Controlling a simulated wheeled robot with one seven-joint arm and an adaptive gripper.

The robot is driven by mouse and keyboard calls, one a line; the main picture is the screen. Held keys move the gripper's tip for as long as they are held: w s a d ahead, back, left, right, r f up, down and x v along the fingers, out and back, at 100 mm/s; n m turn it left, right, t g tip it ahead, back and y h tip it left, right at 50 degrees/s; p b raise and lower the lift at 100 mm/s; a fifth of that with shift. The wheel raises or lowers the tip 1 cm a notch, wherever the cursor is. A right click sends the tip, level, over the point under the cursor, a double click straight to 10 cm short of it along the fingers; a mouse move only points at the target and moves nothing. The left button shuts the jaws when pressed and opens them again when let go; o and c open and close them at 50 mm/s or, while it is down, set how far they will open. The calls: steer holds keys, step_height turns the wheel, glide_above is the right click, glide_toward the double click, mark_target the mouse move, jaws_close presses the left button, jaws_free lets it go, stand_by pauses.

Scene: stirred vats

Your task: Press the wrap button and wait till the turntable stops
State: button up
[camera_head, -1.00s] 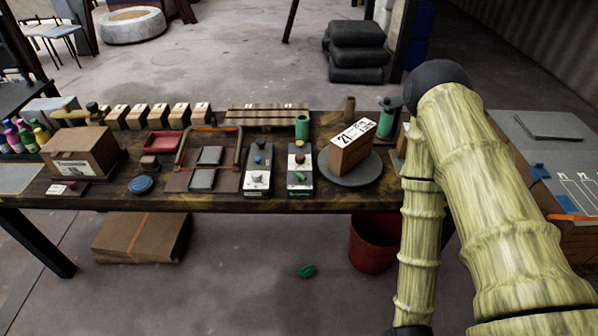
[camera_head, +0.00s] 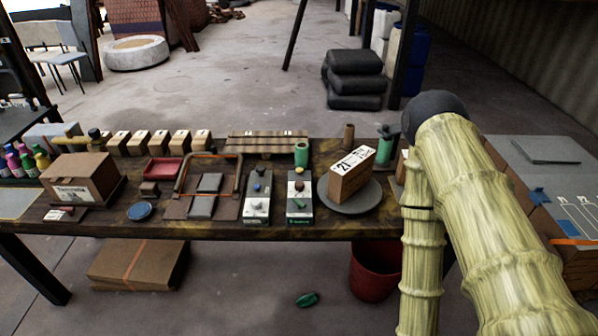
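A round grey turntable (camera_head: 352,208) sits on the workbench, right of its middle. A brown box (camera_head: 352,181) with a white label marked "21" stands on it at an angle. To its left are two small control boxes. My arm fills the right side; my gripper is out of view.
The workbench (camera_head: 200,229) also holds a brown carton (camera_head: 82,177), a red tray (camera_head: 163,169), a blue disc (camera_head: 140,211), grey pads in a frame and several small wooden blocks. A red bin (camera_head: 374,272) stands under the bench.

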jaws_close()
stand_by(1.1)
